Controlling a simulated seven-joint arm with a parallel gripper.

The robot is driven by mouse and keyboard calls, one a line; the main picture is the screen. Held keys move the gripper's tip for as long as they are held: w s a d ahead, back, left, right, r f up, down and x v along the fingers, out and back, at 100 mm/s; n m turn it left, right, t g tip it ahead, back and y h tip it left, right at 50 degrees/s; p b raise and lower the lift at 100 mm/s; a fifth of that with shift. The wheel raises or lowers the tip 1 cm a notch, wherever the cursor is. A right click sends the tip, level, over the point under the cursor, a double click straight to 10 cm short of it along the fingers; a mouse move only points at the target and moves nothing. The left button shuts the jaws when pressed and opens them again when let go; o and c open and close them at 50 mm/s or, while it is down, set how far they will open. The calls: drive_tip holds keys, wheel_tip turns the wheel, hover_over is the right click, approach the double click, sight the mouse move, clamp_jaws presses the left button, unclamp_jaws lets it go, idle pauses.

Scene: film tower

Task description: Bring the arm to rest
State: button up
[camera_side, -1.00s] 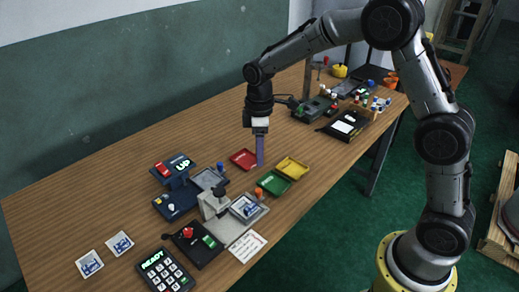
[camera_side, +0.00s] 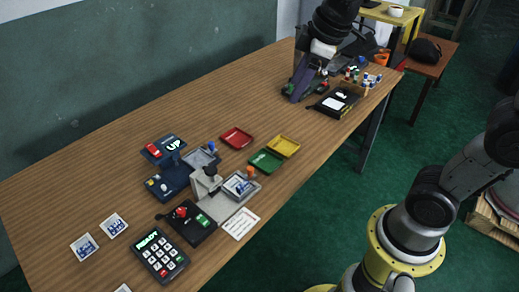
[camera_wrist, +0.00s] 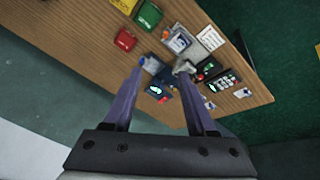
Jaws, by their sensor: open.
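My gripper (camera_side: 300,84) shows in the side view with purple fingers, in front of the far end of the wooden table (camera_side: 110,180). Its exact height over the table is hard to tell. In the wrist view my gripper (camera_wrist: 159,72) has its two purple fingers well apart, with nothing held between them. The table (camera_wrist: 80,45) appears tilted and well away from the fingertips in that view. The arm's upper links are partly out of the side view.
Red (camera_side: 237,138), green (camera_side: 265,161) and yellow (camera_side: 283,146) trays sit mid-table. Near them are a grey press (camera_side: 207,183), a lever box (camera_side: 186,223) and a keypad reading READY (camera_side: 160,257). A black case (camera_side: 335,102) and small bottles stand at the far end.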

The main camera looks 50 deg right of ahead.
drive_tip(key=s+f+m, duration=0.2)
drive_tip(key=s+m, duration=0.1)
drive_tip(key=s, duration=0.5)
drive_tip(key=s+f+m+t, duration=0.1)
drive_tip(key=s+f+m, duration=0.1)
drive_tip(key=s+m, duration=0.2)
drive_tip(key=s, duration=0.3)
drive_tip(key=shift+s+d+f, duration=0.15)
drive_tip(key=shift+s+d, duration=0.1)
drive_tip(key=shift+s, duration=0.1)
